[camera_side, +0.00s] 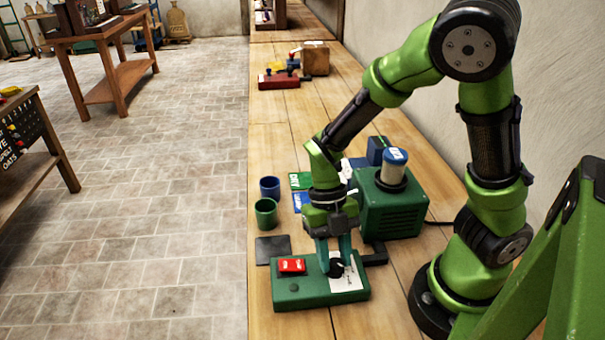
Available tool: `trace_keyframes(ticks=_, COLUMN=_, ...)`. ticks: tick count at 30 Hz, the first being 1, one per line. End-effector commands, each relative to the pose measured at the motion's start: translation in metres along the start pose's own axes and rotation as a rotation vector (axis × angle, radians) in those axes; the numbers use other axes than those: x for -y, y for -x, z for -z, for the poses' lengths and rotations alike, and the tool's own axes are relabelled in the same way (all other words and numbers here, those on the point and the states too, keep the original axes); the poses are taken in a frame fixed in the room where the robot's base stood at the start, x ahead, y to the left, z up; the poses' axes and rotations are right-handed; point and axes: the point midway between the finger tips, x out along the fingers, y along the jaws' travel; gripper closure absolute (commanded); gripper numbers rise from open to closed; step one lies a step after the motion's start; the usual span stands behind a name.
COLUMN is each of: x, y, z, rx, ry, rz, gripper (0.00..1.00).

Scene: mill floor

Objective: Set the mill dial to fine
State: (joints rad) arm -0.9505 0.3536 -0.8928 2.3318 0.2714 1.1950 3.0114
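A green control box (308,292) lies on the wooden bench, with a red switch (292,266) on its left part. A black dial (337,267) sits on its right part beside a white label plate (347,277). My gripper (334,266) points down at the dial, its teal fingers reaching to either side of it. Whether the fingers touch the dial is too small to tell. The marks on the label and the dial's pointer cannot be read. The green mill (391,208) with a blue-and-white capped hopper (393,168) stands behind and to the right.
A blue cup (270,188) and a green cup (266,214) stand left of my arm. A dark flat pad (273,249) lies behind the box. Green (300,180) and blue (301,201) cards lie near the cups. The bench's left edge is close to the box.

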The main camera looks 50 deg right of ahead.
Motion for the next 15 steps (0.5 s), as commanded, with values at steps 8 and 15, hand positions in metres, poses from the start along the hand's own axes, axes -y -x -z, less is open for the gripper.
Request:
trace_keyframes(ticks=8, x=0.0003, y=-0.0001, z=0.0001, rx=0.0, ry=0.002, rz=0.001, gripper=0.44)
trace_keyframes(ticks=15, x=-0.0001, y=0.0062, z=-0.0001, rx=0.001, ry=0.005, rz=0.001, gripper=0.44)
